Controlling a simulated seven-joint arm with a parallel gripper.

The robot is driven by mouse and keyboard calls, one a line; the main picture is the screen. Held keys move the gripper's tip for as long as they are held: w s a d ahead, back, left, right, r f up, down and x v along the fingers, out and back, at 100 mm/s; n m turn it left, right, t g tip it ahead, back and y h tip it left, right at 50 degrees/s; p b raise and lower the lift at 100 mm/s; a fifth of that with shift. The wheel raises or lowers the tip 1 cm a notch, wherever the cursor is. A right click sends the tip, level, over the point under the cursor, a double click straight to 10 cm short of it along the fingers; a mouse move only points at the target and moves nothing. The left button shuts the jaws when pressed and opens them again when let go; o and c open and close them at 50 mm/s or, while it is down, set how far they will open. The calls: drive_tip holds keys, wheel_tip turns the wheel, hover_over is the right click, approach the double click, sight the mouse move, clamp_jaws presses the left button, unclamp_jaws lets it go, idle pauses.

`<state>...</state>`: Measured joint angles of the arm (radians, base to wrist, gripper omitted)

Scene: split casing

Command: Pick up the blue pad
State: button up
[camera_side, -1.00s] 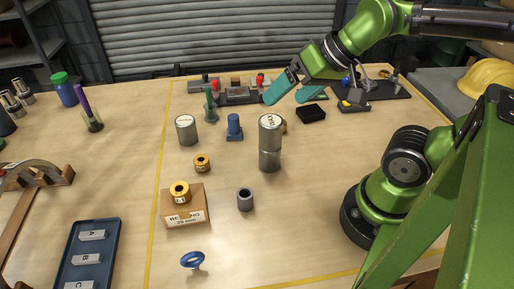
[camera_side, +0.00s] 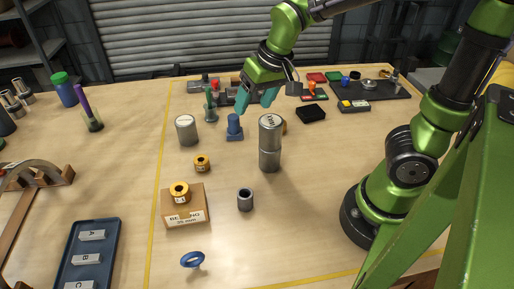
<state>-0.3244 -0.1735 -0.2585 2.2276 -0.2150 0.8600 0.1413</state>
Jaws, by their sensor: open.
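A blue piece (camera_side: 234,121) stands upright on a flat blue base (camera_side: 235,136) in the middle of the table, behind the tall grey cylinder; I cannot tell whether this base is the blue pad. A small blue item (camera_side: 355,75) also sits at the back right, too small to make out. My gripper (camera_side: 256,98) has teal fingers, is open and points down.
A tall stacked grey cylinder (camera_side: 270,142) and a grey can (camera_side: 186,130) stand near the blue piece. A black block (camera_side: 311,114) lies to the right. Red (camera_side: 316,77) and green (camera_side: 334,76) pads lie at the back.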

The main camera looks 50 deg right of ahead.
sight(233, 116)
drive_tip(key=w+d+f+m+h, duration=0.1)
drive_tip(key=w+d+h, duration=0.25)
drive_tip(key=w, duration=0.45)
drive_tip(key=shift+y, duration=0.45)
drive_tip(key=x, duration=1)
drive_tip(key=shift+s+d+f, duration=0.2)
drive_tip(key=shift+d+f, duration=0.15)
drive_tip(key=shift+d, duration=0.1)
drive_tip(key=shift+w+x, duration=0.1)
drive_tip(key=shift+x, duration=1.45)
drive_tip(key=shift+w+x, duration=0.15)
drive_tip(key=shift+x, duration=1.4)
drive_tip(key=shift+d+r, duration=0.1)
drive_tip(key=shift+r, duration=0.1)
drive_tip(key=c, duration=1.1)
